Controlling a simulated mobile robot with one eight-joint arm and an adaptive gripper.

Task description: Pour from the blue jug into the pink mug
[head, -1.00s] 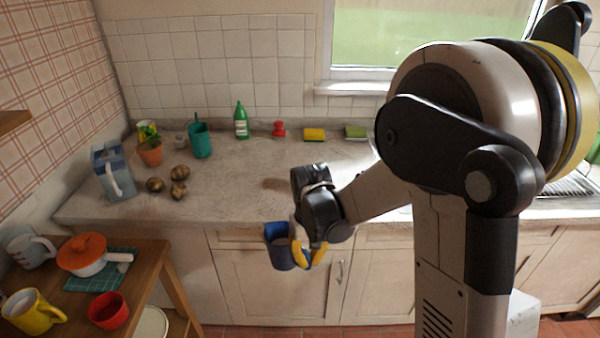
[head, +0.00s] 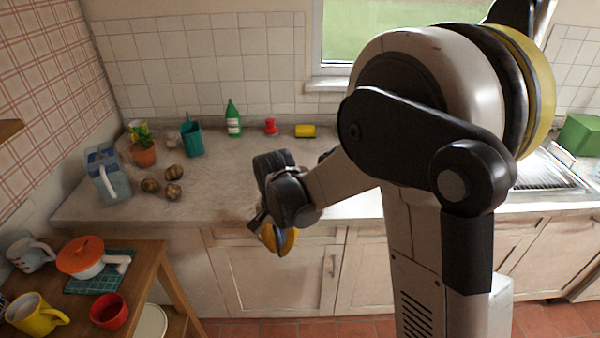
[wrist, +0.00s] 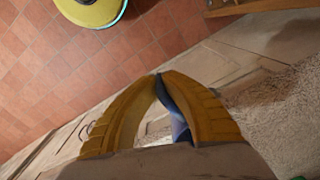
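My gripper (head: 279,238) is in front of the counter's cupboards, its yellow fingers pointing down. In the wrist view its fingers (wrist: 158,76) come together around a narrow blue part of the blue jug (wrist: 177,117). The rest of the jug is largely hidden by the gripper in the head view, so its tilt and contents cannot be told. I see no clearly pink mug.
The counter's front middle is clear.

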